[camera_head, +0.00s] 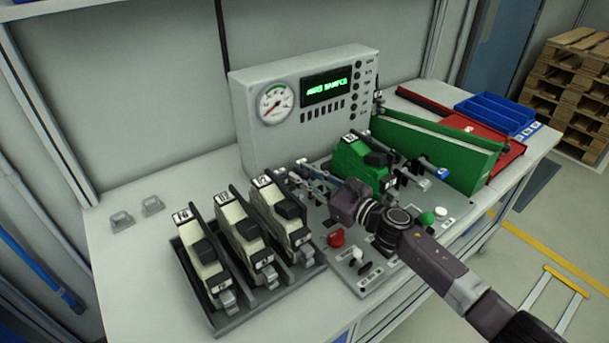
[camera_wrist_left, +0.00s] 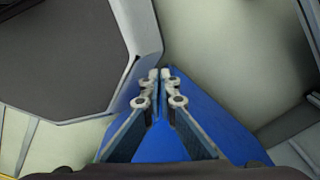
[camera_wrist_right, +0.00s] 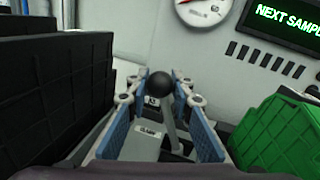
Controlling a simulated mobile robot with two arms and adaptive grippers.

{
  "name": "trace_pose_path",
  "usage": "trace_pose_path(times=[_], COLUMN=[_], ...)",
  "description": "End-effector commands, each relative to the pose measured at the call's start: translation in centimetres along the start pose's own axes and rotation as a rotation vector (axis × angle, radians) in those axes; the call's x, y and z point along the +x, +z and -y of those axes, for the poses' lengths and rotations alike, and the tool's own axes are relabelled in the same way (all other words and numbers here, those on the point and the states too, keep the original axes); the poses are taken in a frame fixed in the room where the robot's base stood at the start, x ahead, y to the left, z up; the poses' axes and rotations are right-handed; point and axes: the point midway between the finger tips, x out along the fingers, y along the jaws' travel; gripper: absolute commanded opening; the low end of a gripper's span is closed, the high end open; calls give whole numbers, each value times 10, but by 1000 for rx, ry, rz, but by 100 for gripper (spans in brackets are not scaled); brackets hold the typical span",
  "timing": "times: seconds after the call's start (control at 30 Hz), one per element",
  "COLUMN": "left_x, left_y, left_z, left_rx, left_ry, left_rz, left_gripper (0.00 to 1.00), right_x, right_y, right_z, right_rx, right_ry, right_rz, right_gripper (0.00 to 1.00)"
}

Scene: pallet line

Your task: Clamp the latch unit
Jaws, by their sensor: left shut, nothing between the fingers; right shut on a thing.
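A green latch unit (camera_head: 362,165) with a black block on it sits on the grey test plate (camera_head: 318,222) in front of the instrument box. It also shows at the right edge of the right wrist view (camera_wrist_right: 280,138). My right gripper (camera_head: 304,168) is left of the green unit. In the right wrist view its fingers (camera_wrist_right: 158,88) are around a lever with a black ball knob (camera_wrist_right: 159,84), which rises from a labelled base. My left gripper (camera_wrist_left: 159,76) shows only in the left wrist view, its fingers together and empty.
A dark tray (camera_head: 232,322) with three cream units (camera_head: 240,236) stands to the left. The grey instrument box (camera_head: 310,100) with gauge and green display is behind. A red knob (camera_head: 336,238) and switches lie in front. A green bin (camera_head: 440,143) and blue bin (camera_head: 497,112) are to the right.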

Motion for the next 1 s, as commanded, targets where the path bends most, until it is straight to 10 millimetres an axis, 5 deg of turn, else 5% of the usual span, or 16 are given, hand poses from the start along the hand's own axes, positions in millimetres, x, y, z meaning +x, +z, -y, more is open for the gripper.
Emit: trace_pose_path(times=[0.37,1.0], left_x=[11,58], left_y=[2,6], left_z=[1,3], left_rx=[1,1], left_ry=[-1,-4], left_rz=[1,1], left_gripper=[0,0], right_x=[-2,-11], right_y=[0,-1], right_z=[9,54], right_rx=[75,505], right_ry=[-4,-21], right_rz=[16,98], right_gripper=[0,0])
